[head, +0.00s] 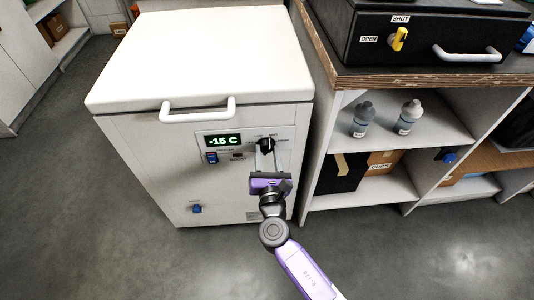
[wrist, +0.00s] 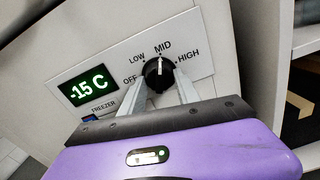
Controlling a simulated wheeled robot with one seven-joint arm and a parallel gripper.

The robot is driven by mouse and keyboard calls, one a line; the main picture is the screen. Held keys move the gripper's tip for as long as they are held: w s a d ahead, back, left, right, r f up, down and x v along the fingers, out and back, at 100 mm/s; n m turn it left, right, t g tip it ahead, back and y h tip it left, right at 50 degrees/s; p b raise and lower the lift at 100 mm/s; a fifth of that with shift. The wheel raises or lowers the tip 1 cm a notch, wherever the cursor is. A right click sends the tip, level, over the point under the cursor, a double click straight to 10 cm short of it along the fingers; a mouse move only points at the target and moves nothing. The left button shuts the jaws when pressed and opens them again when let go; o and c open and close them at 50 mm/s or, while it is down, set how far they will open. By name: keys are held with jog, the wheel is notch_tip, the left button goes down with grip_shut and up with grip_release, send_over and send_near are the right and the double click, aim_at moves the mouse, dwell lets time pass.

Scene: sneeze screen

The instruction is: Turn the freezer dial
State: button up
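The freezer dial (wrist: 158,72) is a round black knob on the freezer's front panel, with a white pointer line aimed up at about MID. The labels OFF, LOW, MID and HIGH run around it. In the head view the dial (head: 265,144) sits right of the green display. My gripper (wrist: 164,82) reaches the dial from below, its two pale fingers apart, one at each side of the knob's lower part. I cannot tell whether they press on it. In the head view my gripper (head: 266,153) points up at the panel.
The display (wrist: 87,91) reads -15 C. A blue switch (head: 211,157) is below it. The white freezer (head: 205,50) has a lid handle (head: 198,110) above the panel. An open shelf (head: 405,140) with bottles stands close on the right. Grey floor is clear at left.

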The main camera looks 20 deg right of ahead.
grip_shut()
jog(key=m+b, duration=0.2)
jog(key=shift+a+f+m, duration=0.1)
jog(key=shift+f+m, duration=0.1)
jog(key=shift+m, duration=0.1)
jog(key=m+b, duration=0.2)
jog(key=shift+m, duration=0.4)
jog(key=shift+r+m+b, duration=0.15)
jog(key=shift+m+b, duration=1.35)
jog(key=shift+m, duration=0.7)
jog(key=o, duration=0.8)
grip_release()
jog(key=shift+r, duration=0.1)
